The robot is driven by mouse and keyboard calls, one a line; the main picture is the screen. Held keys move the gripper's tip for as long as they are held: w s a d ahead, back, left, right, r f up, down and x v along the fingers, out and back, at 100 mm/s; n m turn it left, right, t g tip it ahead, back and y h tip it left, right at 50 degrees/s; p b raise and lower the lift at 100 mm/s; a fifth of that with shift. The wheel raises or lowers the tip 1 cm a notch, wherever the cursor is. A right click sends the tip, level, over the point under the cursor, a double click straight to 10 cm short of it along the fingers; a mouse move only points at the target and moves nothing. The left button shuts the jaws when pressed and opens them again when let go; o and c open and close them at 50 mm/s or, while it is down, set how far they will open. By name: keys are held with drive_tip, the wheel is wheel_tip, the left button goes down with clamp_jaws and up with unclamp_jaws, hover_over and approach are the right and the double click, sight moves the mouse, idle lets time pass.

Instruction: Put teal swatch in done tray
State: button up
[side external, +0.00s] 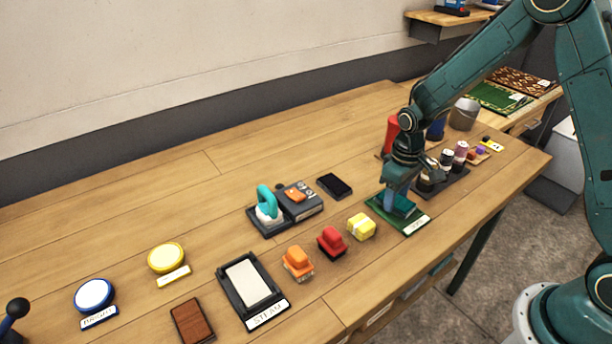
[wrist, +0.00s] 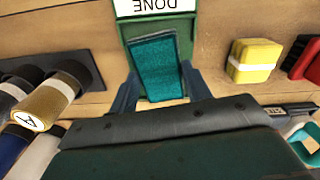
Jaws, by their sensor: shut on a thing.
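The teal swatch (wrist: 160,65) is a flat textured piece between the two fingers of my gripper (wrist: 160,85) in the wrist view. In the side view the swatch (side external: 402,207) shows just below my gripper (side external: 391,200), over the green done tray (side external: 414,222). The done tray also shows in the wrist view (wrist: 187,25), with its white DONE label beyond the swatch. My gripper is shut on the swatch. I cannot tell whether the swatch touches the tray floor.
A yellow block (side external: 361,226), a red block (side external: 332,242) and an orange one (side external: 297,263) sit left of the tray. A red cup-like object (side external: 391,131) stands behind my gripper. The back left of the table is clear.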

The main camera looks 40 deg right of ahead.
drive_tip(key=shift+f, duration=0.35)
idle(0.3)
drive_tip(key=o, duration=1.4)
drive_tip(key=shift+c, duration=0.2)
drive_tip(key=shift+r, duration=0.1)
drive_tip(key=shift+r, duration=3.4)
